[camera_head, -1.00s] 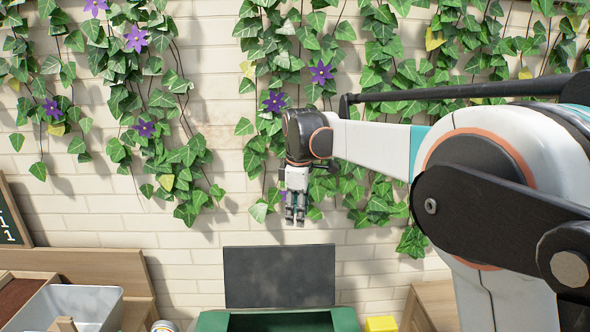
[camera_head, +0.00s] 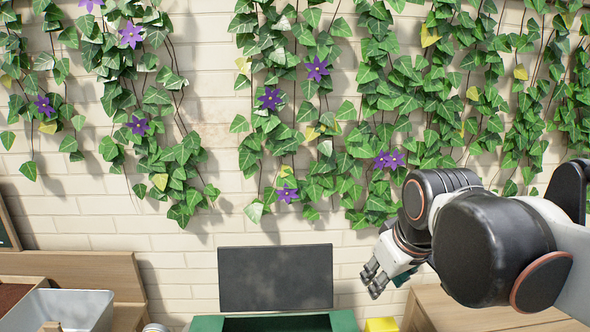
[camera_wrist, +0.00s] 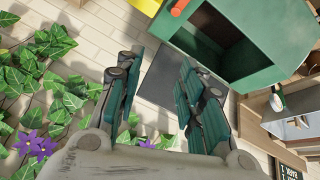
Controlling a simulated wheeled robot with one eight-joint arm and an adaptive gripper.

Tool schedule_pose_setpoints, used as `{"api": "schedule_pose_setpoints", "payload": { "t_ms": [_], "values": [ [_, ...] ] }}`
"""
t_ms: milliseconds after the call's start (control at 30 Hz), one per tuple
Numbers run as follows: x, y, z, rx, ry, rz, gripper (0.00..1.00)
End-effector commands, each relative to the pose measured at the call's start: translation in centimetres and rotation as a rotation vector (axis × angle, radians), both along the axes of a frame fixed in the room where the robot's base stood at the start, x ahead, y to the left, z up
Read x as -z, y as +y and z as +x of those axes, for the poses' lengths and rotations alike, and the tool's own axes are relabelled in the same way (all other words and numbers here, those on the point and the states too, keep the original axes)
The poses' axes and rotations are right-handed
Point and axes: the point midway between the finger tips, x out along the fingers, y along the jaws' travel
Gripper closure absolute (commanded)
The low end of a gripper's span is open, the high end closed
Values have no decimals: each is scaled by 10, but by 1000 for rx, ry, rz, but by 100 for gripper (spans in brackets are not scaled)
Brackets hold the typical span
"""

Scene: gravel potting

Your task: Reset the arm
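My gripper (camera_head: 372,281) is at the right of the head view, in front of the brick wall, with its fingers pointing left and down. In the wrist view its two teal and grey fingers (camera_wrist: 160,88) stand apart with nothing between them. My arm is folded in at the right edge of the head view. The gripper is clear of all objects in view.
A green box (camera_head: 206,324) stands low in the middle before a dark panel (camera_head: 275,278). A yellow block (camera_head: 381,325) is beside it. A white tub (camera_head: 75,308) is at lower left, a wooden surface (camera_head: 450,309) at lower right. Ivy (camera_head: 395,80) hangs on the wall.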

Motion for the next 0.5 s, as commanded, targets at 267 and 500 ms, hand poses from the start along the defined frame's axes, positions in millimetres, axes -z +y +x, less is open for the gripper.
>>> {"api": "schedule_pose_setpoints", "payload": {
  "t_ms": [267, 500],
  "values": [
    [54, -25, -72, 227, -83, 108, 64],
    [85, -34, -103, 345, -130, 173, 64]
  ]
}}
